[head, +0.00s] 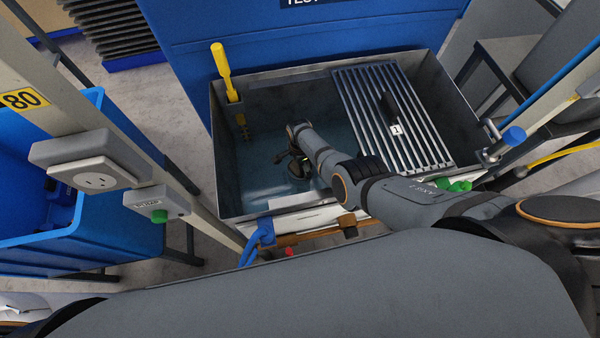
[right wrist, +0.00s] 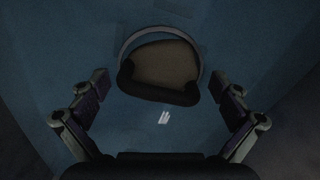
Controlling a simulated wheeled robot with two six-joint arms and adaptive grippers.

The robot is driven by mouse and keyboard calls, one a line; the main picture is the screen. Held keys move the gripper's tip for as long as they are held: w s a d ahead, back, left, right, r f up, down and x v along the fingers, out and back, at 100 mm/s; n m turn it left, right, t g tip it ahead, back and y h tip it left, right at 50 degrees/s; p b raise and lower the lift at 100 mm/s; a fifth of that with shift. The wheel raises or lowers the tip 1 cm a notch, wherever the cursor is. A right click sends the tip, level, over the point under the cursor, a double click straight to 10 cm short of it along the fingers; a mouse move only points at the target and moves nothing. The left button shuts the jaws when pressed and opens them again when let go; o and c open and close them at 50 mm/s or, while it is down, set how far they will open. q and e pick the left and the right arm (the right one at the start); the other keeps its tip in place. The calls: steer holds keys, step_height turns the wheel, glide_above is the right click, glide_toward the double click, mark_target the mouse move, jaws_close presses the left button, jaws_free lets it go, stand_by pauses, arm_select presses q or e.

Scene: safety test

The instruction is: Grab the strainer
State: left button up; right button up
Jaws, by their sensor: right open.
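A round shallow piece that looks like the strainer (right wrist: 160,62) lies on the blue floor of the metal tank in the right wrist view. It has a pale rim, a brown inside and a thick dark near edge. My right gripper (right wrist: 160,84) is open above it, with one finger on either side and gaps between. In the head view my right gripper (head: 292,160) reaches down into the tank, and the round piece is mostly hidden there. My left gripper is not in view.
The metal tank (head: 262,72) has a grey slatted rack (head: 368,102) over its right side, with a black object (head: 403,113) on it. A yellow-handled tool (head: 222,66) stands in the back left corner. A post with a socket (head: 95,181) rises left of the tank.

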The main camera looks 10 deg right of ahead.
step_height(320, 180, down, 4)
steer(key=shift+w+r+b, duration=0.1)
steer(key=shift+r+b, duration=0.1)
steer(key=shift+b, duration=0.65)
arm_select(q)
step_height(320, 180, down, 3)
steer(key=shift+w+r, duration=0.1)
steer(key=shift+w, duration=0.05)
arm_select(e)
steer(key=shift+r, duration=0.1)
steer(key=c, duration=1)
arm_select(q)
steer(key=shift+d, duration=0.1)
arm_select(e)
steer(key=shift+c, duration=0.2)
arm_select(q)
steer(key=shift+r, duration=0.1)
arm_select(e)
steer(key=shift+r, duration=0.15)
